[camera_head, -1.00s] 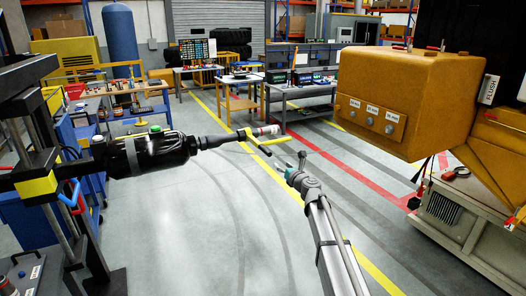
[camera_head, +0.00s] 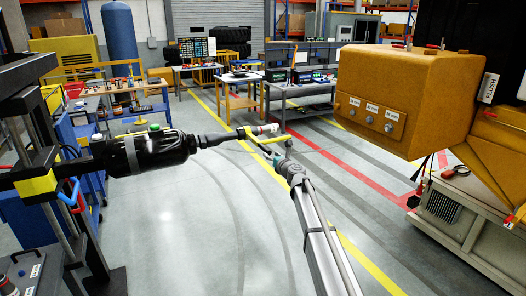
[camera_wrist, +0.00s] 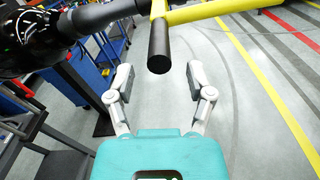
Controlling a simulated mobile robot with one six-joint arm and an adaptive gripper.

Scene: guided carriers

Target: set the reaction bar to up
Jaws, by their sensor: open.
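The black tool (camera_head: 150,152) lies level at the left, with a thin shaft running right. At the shaft's end is a yellow reaction bar (camera_head: 271,140), which also shows along the top of the wrist view (camera_wrist: 208,11). A short black-ended piece (camera_wrist: 159,48) hangs from the bar there, pointing down the picture towards my gripper. My gripper (camera_wrist: 159,74) is open, one finger on each side of that black end in the picture. No contact shows, and the depth gap is unclear. In the head view my gripper (camera_head: 278,157) is just below and right of the bar, partly overlapping it.
An orange box with knobs (camera_head: 404,95) hangs at the right above a grey machine base (camera_head: 470,225). A black stand (camera_head: 70,200) and blue carts are at the left. Workbenches (camera_head: 300,92) stand behind. The floor between is open.

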